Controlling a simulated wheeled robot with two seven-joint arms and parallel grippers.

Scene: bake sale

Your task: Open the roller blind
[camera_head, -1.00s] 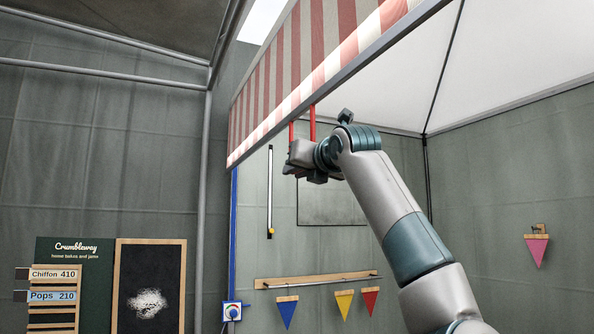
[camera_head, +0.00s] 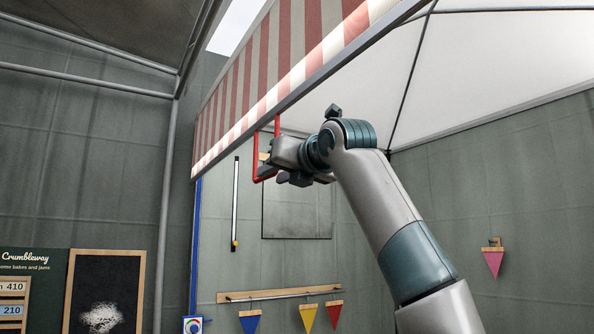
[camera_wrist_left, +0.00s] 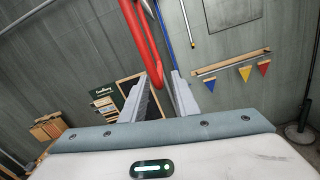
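The red-and-white striped roller blind (camera_head: 300,50) hangs across the top, sloping in the head view, with a grey bar (camera_head: 300,88) along its lower edge. A red U-shaped handle (camera_head: 256,152) hangs from that bar. My left gripper (camera_head: 266,166) is at the lower part of the handle and hides some of it. In the left wrist view the red handle (camera_wrist_left: 140,40) reaches down between the two fingers of my left gripper (camera_wrist_left: 163,76), which stand apart. Whether they touch it is unclear. My right gripper is out of view.
A blue pole (camera_head: 195,240) stands below the blind's left end. A yellow-tipped rod (camera_head: 235,205) and a wooden rail (camera_head: 270,294) with pennants (camera_head: 308,315) are on the back wall. A chalkboard (camera_head: 105,290) stands at lower left. The space below the blind is mostly free.

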